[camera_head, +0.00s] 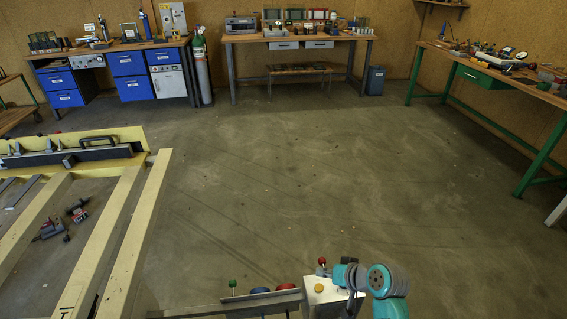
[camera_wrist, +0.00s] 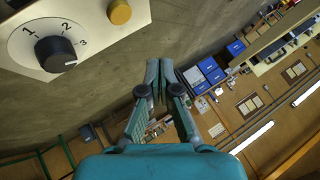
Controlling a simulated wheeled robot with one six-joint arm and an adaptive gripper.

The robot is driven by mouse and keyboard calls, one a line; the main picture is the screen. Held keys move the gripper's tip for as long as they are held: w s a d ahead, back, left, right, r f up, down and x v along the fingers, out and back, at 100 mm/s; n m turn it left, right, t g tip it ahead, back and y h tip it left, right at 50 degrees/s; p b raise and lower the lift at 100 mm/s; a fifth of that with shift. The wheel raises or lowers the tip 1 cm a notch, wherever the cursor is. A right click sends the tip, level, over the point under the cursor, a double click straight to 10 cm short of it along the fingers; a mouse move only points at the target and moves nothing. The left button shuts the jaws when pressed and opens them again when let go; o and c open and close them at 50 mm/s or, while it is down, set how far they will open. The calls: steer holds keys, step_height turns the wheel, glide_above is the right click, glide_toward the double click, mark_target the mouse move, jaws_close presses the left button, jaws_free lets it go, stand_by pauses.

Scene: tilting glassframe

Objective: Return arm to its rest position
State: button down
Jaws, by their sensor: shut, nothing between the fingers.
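My gripper (camera_wrist: 160,68) shows in the wrist view with its two teal fingers brought close together at the tips. It is shut and holds nothing. Part of my teal arm (camera_head: 385,282) shows at the bottom right of the head view, folded near the control box (camera_head: 325,291). I cannot make out the fingertips there. In the wrist view the pale control box (camera_wrist: 80,22) is at the upper left, apart from the fingers. It carries a black dial knob (camera_wrist: 55,53) marked 1, 2, 3 and a yellow button (camera_wrist: 119,12).
The yellow-beamed frame (camera_head: 135,235) stands at the left, with a black-handled bar on it. Blue-drawer workbench (camera_head: 128,62), wooden bench (camera_head: 300,38) and green-legged bench (camera_head: 480,65) line the walls. A gas cylinder (camera_head: 201,70) stands between two benches. The middle floor is clear.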

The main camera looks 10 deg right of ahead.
steer(key=s+f+m+t+h, duration=0.15)
steer(key=s+f, duration=0.25)
steer(key=s, duration=0.7)
steer(key=s+f+t+h, duration=0.2)
steer(key=s+f+h, duration=0.1)
steer(key=s, duration=0.8)
steer(key=s+r+n+t, duration=0.3)
steer(key=s+r+t, duration=0.1)
steer(key=s+r, duration=1.2)
steer(key=s+h, duration=0.1)
steer(key=s, duration=0.3)
steer(key=shift+s+a+r, duration=0.25)
steer(key=shift+s+r, duration=0.1)
steer(key=shift+s, duration=0.05)
stand_by(0.4)
